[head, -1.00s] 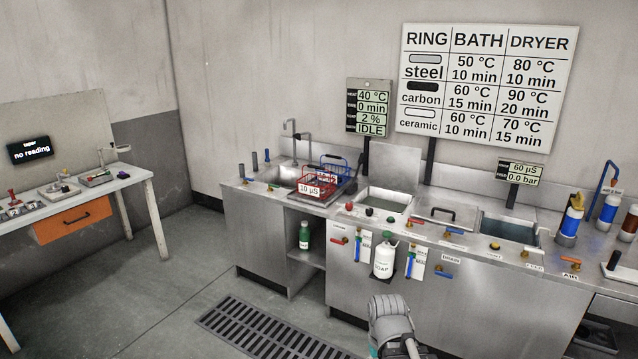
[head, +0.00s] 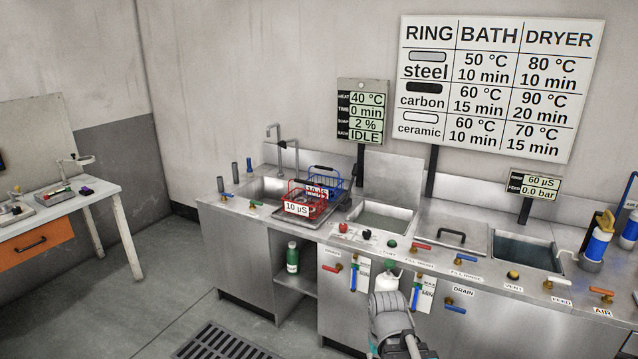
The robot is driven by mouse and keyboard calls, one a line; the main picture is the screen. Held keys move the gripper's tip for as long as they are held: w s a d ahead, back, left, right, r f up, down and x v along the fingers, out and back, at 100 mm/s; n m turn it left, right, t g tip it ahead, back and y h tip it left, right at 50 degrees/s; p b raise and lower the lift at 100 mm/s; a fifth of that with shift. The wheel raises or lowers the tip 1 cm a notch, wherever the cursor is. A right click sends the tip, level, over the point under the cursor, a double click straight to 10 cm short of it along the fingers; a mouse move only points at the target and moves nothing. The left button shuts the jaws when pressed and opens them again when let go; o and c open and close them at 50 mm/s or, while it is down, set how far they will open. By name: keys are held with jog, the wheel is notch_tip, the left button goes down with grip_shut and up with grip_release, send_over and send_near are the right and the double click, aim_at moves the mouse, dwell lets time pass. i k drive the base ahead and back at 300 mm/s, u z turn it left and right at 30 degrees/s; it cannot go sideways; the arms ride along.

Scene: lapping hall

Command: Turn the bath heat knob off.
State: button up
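The open bath basin (head: 382,217) sits in the steel counter with its lid raised behind it. On the counter edge in front of it are a red knob (head: 343,227), a black knob (head: 366,235) and a green button or knob (head: 391,244). Their labels are too small to read, so I cannot tell which sets the heat or how it is turned. The bath display (head: 365,115) reads heat 40 °C, time 0 min, soap 2 %, idle. Part of my arm shows at the bottom, below the counter edge; my gripper's fingers are not visible.
Red (head: 299,202) and blue (head: 327,180) wire baskets stand left of the bath. Valve handles line the front. Open floor with a drain grate (head: 225,343) lies before the counter.

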aim_at(343, 226)
jog(key=i, duration=0.1)
jog(key=u, duration=0.05)
jog(key=k, duration=0.65)
jog(key=z, duration=0.45)
jog(key=i, duration=1.7)
jog(key=u, duration=0.05)
